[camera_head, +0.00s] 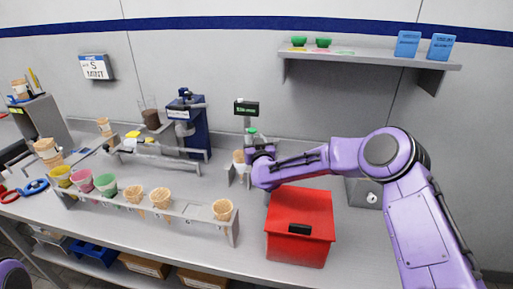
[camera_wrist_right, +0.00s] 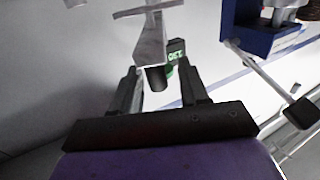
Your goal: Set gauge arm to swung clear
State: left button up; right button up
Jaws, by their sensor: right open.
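My right gripper (camera_head: 258,150) is by the display post at the middle of the bench, beside a cone in a small stand (camera_head: 239,165). In the right wrist view its two dark fingers (camera_wrist_right: 160,92) are spread apart. A pale grey bar with a dark round end, which looks like the gauge arm (camera_wrist_right: 151,45), shows between and beyond the fingertips. I see no clear contact, and the depth is hard to tell. In the head view my gripper hides most of this part. My left gripper is out of view; only a bit of my left arm shows at bottom left.
A red box (camera_head: 300,225) stands below my right forearm. A cone rack (camera_head: 150,204) runs along the front left. A blue machine (camera_head: 188,125) stands behind, left of the small green display (camera_head: 246,108). A wall shelf (camera_head: 370,55) hangs above right.

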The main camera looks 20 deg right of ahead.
jog(key=s+a+b, duration=0.1)
jog(key=s+b, duration=0.1)
jog(key=s, duration=0.6)
jog(key=shift+s+a, duration=0.35)
jog(key=shift+s, duration=0.05)
jog(key=shift+f, duration=0.1)
jog(key=shift+c, duration=0.2)
